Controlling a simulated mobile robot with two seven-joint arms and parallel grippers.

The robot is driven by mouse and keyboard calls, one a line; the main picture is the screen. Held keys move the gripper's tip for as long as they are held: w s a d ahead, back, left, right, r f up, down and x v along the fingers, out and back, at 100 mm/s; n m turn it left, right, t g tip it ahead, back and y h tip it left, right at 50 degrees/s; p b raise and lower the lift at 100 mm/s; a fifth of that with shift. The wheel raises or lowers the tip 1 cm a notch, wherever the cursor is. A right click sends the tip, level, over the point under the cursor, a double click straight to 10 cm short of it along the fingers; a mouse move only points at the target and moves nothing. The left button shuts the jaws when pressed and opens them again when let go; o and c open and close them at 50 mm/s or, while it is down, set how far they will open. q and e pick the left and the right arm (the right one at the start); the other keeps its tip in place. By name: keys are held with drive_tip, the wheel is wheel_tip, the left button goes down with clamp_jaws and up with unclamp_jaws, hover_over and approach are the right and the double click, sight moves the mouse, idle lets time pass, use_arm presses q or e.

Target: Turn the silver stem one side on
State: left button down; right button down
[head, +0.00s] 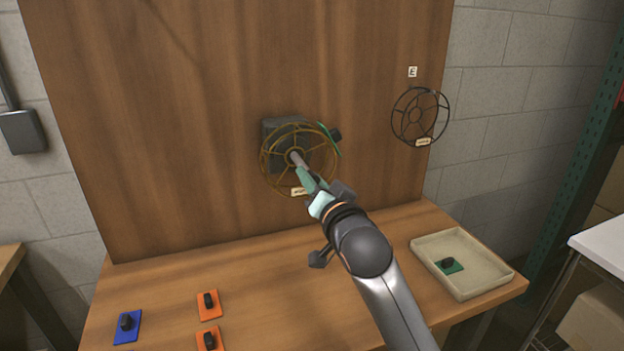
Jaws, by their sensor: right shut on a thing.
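The short silver stem (296,158) sticks out at the centre of a brass wire wheel (263,166). The wheel stands in front of a dark box (270,126) on the upright wooden panel. My right gripper (303,172) comes in from the lower right and is shut on the stem. Its fingers and wrist hide part of the stem and the wheel's lower right. A pale label (298,191) shows at the wheel's bottom. A green plate (331,140) with a black knob (335,133) is at the box's right side. My left gripper is not in view.
A black wire wheel (396,120) hangs at the right under a tag marked E (412,72). A beige tray (482,284) holds a green plate with a black knob (448,264). Blue (121,336) and orange (209,313) plates lie at the table's front left. The table's middle is clear.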

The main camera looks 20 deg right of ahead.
drive_tip(key=shift+n+p, duration=0.5)
drive_tip(key=shift+p, duration=0.1)
drive_tip(key=shift+r+n+p, duration=0.15)
drive_tip(key=shift+n+p, duration=0.55)
drive_tip(key=shift+p, duration=0.05)
drive_tip(key=shift+n+p, duration=0.3)
drive_tip(key=shift+p, duration=0.1)
drive_tip(key=n+p, duration=0.4)
drive_tip(key=shift+n, duration=0.3)
drive_tip(key=shift+n+p, duration=1.35)
drive_tip(key=shift+n, duration=0.85)
